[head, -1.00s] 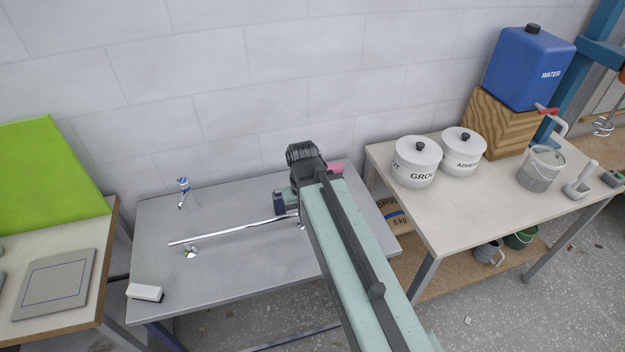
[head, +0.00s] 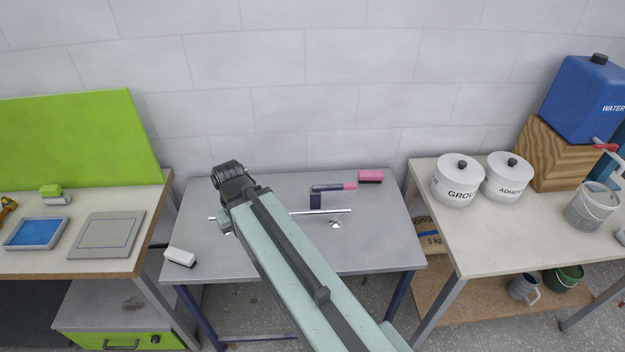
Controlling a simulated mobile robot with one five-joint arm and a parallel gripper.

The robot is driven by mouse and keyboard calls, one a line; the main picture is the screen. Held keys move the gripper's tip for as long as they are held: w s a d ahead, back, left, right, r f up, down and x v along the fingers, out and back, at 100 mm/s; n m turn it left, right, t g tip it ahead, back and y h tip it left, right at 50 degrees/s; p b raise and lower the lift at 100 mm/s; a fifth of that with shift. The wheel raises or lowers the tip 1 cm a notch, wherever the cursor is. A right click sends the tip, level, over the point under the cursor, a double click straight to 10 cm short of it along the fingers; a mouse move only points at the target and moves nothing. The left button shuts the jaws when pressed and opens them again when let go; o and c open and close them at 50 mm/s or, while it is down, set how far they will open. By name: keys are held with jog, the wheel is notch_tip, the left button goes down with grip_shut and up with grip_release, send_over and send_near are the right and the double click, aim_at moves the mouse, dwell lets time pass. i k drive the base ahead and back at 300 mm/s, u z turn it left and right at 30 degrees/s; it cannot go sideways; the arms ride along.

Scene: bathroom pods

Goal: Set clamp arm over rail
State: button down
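The chrome rail (head: 325,211) runs left to right across the grey bench; my arm covers its left-middle part. A chrome support (head: 335,225) shows below its right part. What looks like the clamp is a dark blue block (head: 315,201) behind the rail. Its dark arm (head: 326,188) points right, roughly along the rail and not across it, and ends in a pink tip (head: 350,186). My gripper (head: 232,180) is above the bench's left part, left of the clamp and apart from it. Its fingers are hidden behind the dark wrist.
A pink brush-like block (head: 370,177) lies at the bench's back right, a white one (head: 180,257) at its front left. The left table holds a grey tile (head: 110,235) and a blue tray (head: 36,233). White pots (head: 458,182) stand on the right table. The bench's front right is clear.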

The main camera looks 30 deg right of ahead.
aim_at(353, 186)
jog(key=u, duration=1.5)
jog(key=k, duration=1.1)
jog(key=z, duration=0.7)
jog(key=i, duration=1)
jog(key=u, duration=0.05)
